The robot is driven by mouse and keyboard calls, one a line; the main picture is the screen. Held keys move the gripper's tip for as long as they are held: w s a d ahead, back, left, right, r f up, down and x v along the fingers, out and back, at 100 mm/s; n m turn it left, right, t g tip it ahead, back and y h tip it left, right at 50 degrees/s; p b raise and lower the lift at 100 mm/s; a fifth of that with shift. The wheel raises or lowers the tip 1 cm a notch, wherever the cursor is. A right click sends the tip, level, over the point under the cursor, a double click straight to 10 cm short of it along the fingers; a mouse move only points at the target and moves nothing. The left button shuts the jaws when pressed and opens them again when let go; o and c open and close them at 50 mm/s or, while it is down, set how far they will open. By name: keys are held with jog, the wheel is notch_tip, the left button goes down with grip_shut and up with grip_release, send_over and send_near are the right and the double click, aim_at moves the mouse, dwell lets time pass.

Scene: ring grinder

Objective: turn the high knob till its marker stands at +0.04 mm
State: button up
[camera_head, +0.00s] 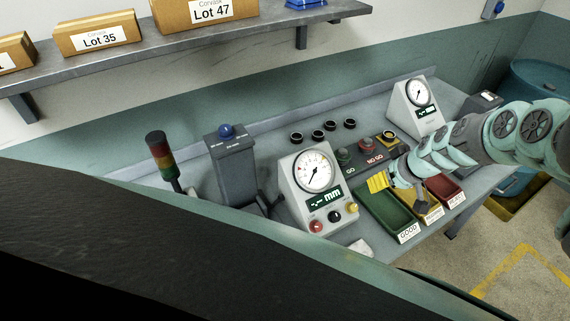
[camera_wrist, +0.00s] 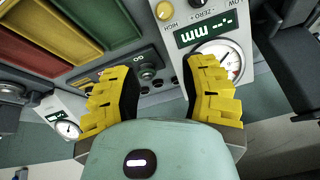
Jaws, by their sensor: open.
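The high knob is a yellow knob (camera_head: 352,208) at the right end of a row of three on the front of the near gauge box (camera_head: 299,196). In the wrist view the yellow high knob (camera_wrist: 164,10) sits at the top edge beside the printed word HIGH. Its marker is too small to read. The box's round dial (camera_head: 317,172) is above a green display showing dashes and mm. My gripper (camera_head: 380,183) is open and empty, apart from the knob and to its upper right in the head view. In the wrist view both yellow fingers (camera_wrist: 163,82) stand wide apart.
Green (camera_head: 385,214), yellow and red bins stand right of the gauge box. A GO / NO GO panel (camera_head: 362,157) lies behind them. A second gauge (camera_head: 413,106) stands at the back right. A grey unit (camera_head: 232,165) and a signal tower (camera_head: 160,155) stand left.

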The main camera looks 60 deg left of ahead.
jog(key=w+a+r+m+t+y+p, duration=0.2)
jog(key=w+r+m+t, duration=0.1)
jog(key=w+r, duration=0.3)
jog(key=w+a+r+m+t+y+p, duration=0.1)
jog(key=w+a+r+m+t+p, duration=0.1)
jog(key=w+r, duration=0.4)
jog(key=shift+w+a+r+m+t+y, duration=0.2)
jog(key=shift+w+a+m+t+y, duration=0.45)
jog(key=shift+w+t, duration=0.95)
jog(key=shift+w+d+h, duration=0.2)
jog(key=shift+h, duration=0.05)
